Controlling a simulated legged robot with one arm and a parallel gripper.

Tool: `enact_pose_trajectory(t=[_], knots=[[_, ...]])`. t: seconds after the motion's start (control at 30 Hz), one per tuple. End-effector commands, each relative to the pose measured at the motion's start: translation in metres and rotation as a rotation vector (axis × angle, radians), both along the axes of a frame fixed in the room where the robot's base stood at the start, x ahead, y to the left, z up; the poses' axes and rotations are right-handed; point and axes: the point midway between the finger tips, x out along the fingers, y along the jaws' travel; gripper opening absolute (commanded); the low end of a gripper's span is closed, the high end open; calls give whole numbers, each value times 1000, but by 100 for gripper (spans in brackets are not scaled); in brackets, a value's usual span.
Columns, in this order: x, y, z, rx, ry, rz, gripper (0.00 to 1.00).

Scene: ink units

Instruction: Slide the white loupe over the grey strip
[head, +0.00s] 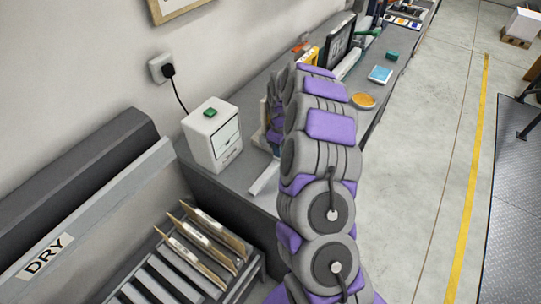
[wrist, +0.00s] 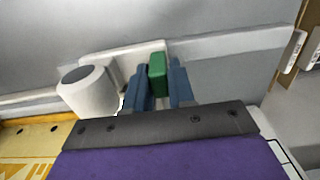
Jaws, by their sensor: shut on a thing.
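In the wrist view, the white loupe shows as a white cylinder (wrist: 88,92) with a dark round top, beside a flat white plate (wrist: 112,60). A green tab (wrist: 157,75) stands at this plate, between the blue fingers of my gripper (wrist: 163,85). The gripper is shut on the tab. A light grey strip (wrist: 230,45) runs behind and to the right of the loupe, and a pale band continues at the left. The loupe's underside is hidden. In the head view my arm covers the gripper and most of the work spot.
In the head view, a white box (head: 212,140) with a green button stands on the grey bench, left of my arm. A slatted rack (head: 185,270) holds several boards in front. An orange disc (head: 363,100) and a blue item (head: 380,75) lie beyond.

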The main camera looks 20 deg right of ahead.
Motion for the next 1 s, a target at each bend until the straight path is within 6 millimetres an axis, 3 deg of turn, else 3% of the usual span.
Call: enact_pose_trajectory(t=[0.3, 0.83, 0.87, 1.0], knots=[[20, -28, 0, -1, 1, -1, 0], [27, -36, 1, -3, -7, 0, 0], [27, -36, 1, -3, -7, 0, 26], [26, -36, 1, -1, -5, 0, 39]])
